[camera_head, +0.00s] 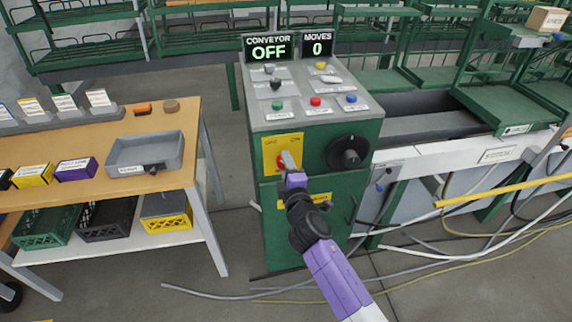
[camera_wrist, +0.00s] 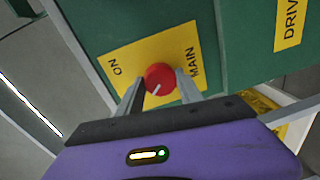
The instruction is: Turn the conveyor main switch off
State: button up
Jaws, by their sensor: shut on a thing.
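The conveyor main switch is a red round knob (camera_wrist: 159,78) with a white pointer line on a yellow plate (camera_head: 269,144). The plate is on the front of the green control cabinet (camera_head: 257,108). My gripper (camera_head: 288,162) is at the plate, with its two fingers around the knob, shut on it; the wrist view also shows the fingers on both sides of it. The left display (camera_head: 269,47) reads "CONVEYOR OFF". The knob is partly hidden by the gripper in the head view.
A black dial (camera_head: 348,152) is right of the switch. Several coloured buttons are on the sloped panel top. The other display (camera_head: 317,43) reads "MOVES 0". A wooden table (camera_head: 185,118) with a grey tray (camera_head: 112,153) stands left. Cables lie on the floor at right.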

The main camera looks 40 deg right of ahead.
jog(key=shift+a, duration=0.1)
dwell(0.4)
jog(key=o, duration=1.4)
jog(key=shift+c, duration=0.2)
jog(key=v, duration=0.7)
jog(key=shift+s+a+b, duration=0.2)
jog(key=shift+s+b, duration=0.15)
jog(key=shift+b, duration=0.05)
